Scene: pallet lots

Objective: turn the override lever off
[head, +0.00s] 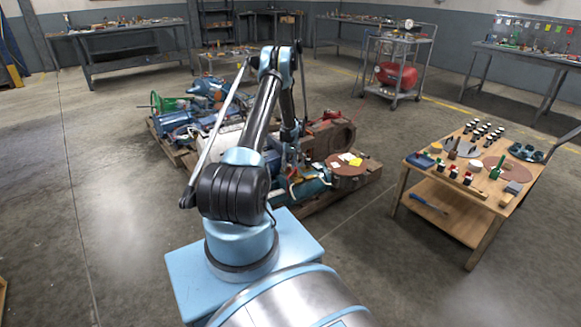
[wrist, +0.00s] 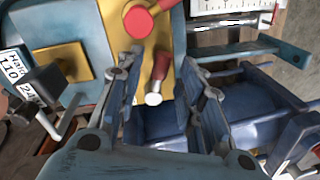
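In the wrist view, a short lever with a red grip (wrist: 162,66) and a pale metal end (wrist: 153,98) stands in front of a yellow plate (wrist: 177,42). A round red knob (wrist: 138,20) is just above it to the left, on the same plate. Which of these is the override lever is not labelled. My gripper (wrist: 161,62) is open, with one finger on each side of the red-grip lever in the picture; contact cannot be told. In the head view, my arm reaches down to the loaded pallet, and its end is small and partly hidden among the machinery.
Blue machine parts (wrist: 250,92) crowd the gripper's right side. A grey block with a bent metal handle (wrist: 62,125) is at left. In the head view, a wooden table with small parts (head: 452,209) stands at right, with open floor (head: 95,170) at left.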

